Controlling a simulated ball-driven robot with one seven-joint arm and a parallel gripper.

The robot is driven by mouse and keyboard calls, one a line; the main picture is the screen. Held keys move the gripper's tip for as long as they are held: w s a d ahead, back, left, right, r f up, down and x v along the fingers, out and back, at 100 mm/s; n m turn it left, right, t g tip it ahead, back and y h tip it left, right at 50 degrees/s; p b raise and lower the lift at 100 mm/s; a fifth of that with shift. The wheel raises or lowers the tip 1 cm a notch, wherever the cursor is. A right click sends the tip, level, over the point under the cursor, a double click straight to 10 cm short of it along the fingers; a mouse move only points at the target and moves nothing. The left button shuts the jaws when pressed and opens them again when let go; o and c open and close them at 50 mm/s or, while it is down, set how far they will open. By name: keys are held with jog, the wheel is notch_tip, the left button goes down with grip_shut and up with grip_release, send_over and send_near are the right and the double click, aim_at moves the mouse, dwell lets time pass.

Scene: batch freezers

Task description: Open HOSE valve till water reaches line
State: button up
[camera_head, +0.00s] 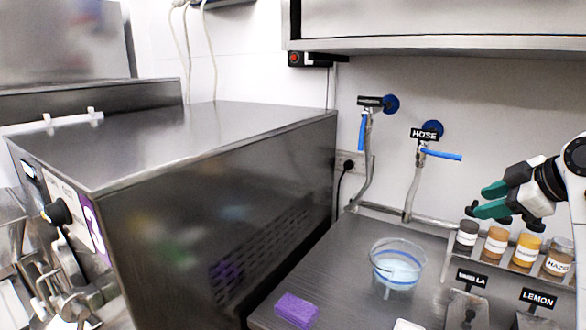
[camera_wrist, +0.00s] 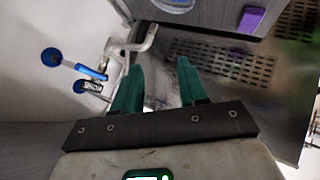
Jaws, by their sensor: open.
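The HOSE valve has a blue lever (camera_head: 440,154) that points right, roughly level, below its black HOSE label (camera_head: 424,134) on the wall pipe. A blue lever (camera_wrist: 90,72) beside a small dark label also shows in the wrist view, left of my fingers. A clear bowl (camera_head: 397,272) on the counter holds pale blue water, with a darker blue band around it. Its edge shows at the top of the wrist view (camera_wrist: 175,4). My gripper (camera_head: 485,200), with green fingers, is open and empty, right of and below the HOSE lever, apart from it. The fingers also show in the wrist view (camera_wrist: 160,75).
A second valve with a blue lever (camera_head: 362,132) hanging down is left of the HOSE valve. Labelled jars (camera_head: 494,245) stand in a rack below my gripper. A purple sponge (camera_head: 297,310) lies on the counter's front left. A large steel machine (camera_head: 230,190) fills the left.

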jog(key=s+a+f+m+g, duration=0.15)
jog(key=s+a+f, duration=0.25)
jog(key=f, duration=0.5)
jog(key=s+a+f+m, duration=0.3)
jog(key=a+f, duration=0.2)
jog(key=f, duration=0.4)
jog(key=s+a+f+m+g, duration=0.15)
jog(key=s+a+f, duration=0.25)
jog(key=f, duration=0.5)
jog(key=s+f+m+g+h, duration=0.1)
jog(key=s+f+m+g, duration=0.1)
jog(key=s+f, duration=0.3)
jog(key=s+f+m+g, duration=0.1)
jog(key=s+f, duration=0.5)
jog(key=s, duration=0.8)
jog(key=s+f+m+g+h+b, duration=0.1)
jog(key=s+f, duration=0.4)
jog(key=s, duration=0.5)
jog(key=shift+f+m+g+h, duration=0.3)
jog(key=shift+f+m+g, duration=0.05)
jog(key=shift+m+g, duration=0.45)
